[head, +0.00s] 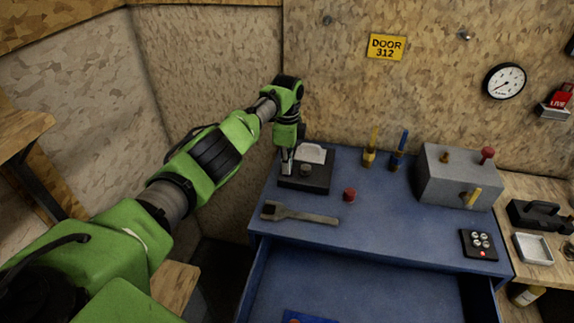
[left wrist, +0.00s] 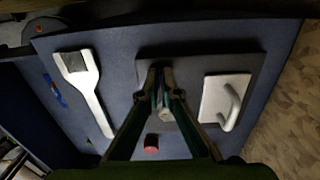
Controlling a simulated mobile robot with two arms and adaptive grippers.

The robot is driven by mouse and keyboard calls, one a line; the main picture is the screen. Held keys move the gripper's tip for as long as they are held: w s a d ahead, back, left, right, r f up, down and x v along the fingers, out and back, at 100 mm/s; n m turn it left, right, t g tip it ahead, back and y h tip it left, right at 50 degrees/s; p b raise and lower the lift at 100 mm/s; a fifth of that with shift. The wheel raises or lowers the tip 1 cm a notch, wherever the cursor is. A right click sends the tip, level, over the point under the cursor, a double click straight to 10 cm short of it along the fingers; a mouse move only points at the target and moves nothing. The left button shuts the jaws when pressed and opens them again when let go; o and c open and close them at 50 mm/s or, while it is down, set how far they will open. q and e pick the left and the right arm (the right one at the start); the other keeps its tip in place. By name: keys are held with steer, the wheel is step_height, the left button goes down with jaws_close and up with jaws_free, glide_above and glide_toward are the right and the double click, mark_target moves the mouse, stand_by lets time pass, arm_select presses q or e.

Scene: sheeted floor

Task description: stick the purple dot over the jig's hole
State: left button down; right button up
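My left gripper (head: 287,170) points down over the left edge of a flat dark block (head: 318,183) on the blue bench top. Its fingertips (left wrist: 160,70) nearly meet in the left wrist view, and I see nothing between them. The block carries a short grey round knob (head: 305,170) beside the fingers and a pale plate (head: 313,153) behind it. In the left wrist view the plate (left wrist: 212,98) is white with a raised handle. I cannot make out a purple dot, and no hole is clearly visible. My right gripper is not in view.
A flat brush (head: 300,215) and a red cylinder (head: 349,194) lie nearby. Yellow (head: 370,155) and blue (head: 397,158) upright tools stand behind. A grey box with pegs (head: 440,185) and a button panel (head: 478,244) are at right. The drawer (head: 350,285) is open in front.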

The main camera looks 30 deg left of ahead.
arm_select(q)
steer(key=c, duration=2.2)
jaws_free()
